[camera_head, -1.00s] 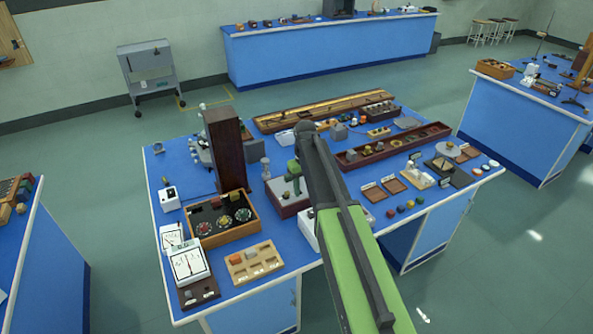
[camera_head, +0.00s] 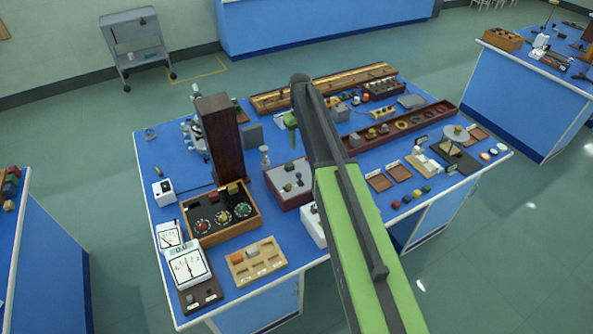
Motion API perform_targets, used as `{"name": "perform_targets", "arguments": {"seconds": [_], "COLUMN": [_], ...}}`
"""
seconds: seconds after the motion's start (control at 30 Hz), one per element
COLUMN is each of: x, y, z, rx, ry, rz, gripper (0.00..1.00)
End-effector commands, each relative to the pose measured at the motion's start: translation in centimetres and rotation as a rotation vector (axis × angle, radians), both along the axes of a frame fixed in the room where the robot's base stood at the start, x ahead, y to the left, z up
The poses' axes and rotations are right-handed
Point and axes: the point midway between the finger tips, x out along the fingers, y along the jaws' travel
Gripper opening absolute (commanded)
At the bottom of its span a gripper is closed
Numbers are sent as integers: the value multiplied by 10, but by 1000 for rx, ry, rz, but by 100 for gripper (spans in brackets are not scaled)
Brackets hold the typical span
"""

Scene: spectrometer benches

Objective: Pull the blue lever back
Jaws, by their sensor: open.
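I cannot make out a blue lever in this view. A wooden box (camera_head: 196,238) with a black panel and several dials stands on the left part of the blue bench (camera_head: 160,205). A dark red box with small knobs on a pale top (camera_head: 290,180) stands right of it. My gripper (camera_head: 291,126) is the small green end hanging from my dark and green arm, above the middle of the bench. It is open, with nothing seen in it; its fingertips are small and hard to see. My arm hides part of the bench's middle.
A tall dark brown block (camera_head: 220,145) stands left of my gripper. Two white meters (camera_head: 186,265) and a wooden tray (camera_head: 256,263) are at the front left. Long wooden cases (camera_head: 400,135) lie at the back and right. Green floor (camera_head: 110,175) is clear left of the bench.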

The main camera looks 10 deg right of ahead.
Motion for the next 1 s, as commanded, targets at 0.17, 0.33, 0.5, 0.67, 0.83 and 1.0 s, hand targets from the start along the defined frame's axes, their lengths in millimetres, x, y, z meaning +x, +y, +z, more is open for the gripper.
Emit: {"name": "perform_targets", "arguments": {"seconds": [0.17, 0.33, 0.5, 0.67, 0.83, 1.0], "x": [0, 0, 0, 0, 0, 1], "y": [3, 4, 4, 5, 5, 5], "z": [-26, -60, -96, -129, -161, -174], "rx": [0, 0, 0, 0, 0, 0], "ry": [0, 0, 0, 0, 0, 0], "rz": [3, 4, 5, 5, 5, 6], "gripper": [42, 42, 42, 42, 42, 42]}}
